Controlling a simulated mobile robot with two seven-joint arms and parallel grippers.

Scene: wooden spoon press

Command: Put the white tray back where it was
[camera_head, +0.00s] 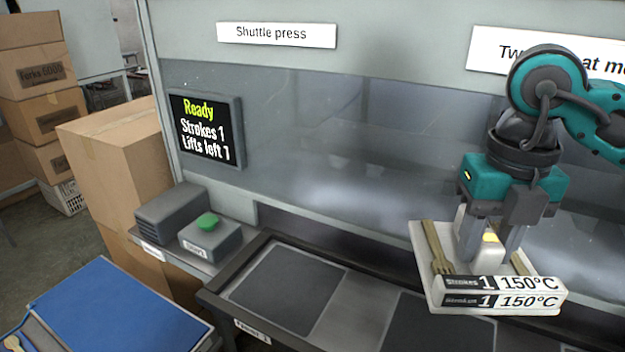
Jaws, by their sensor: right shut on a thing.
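The white tray (422,265) is at the right, held up in front of the press window. A wooden fork (436,248) lies along its left side, and part of another wooden piece (521,263) shows at its right. Two labels (500,291) on its front read "1 150°C". My right gripper (491,246) points down and is shut on the tray's middle part, which its fingers partly hide. The tray hangs over the press bed (333,322), near a dark plate (437,325). My left gripper is not in view.
Another dark plate (288,285) on the bed is bare. A green button (207,221) sits on a grey box at the left. The screen (206,128) reads "Ready", "Strokes 1", "Lifts left 1". A blue mat (110,310) is at lower left, cardboard boxes (115,165) behind.

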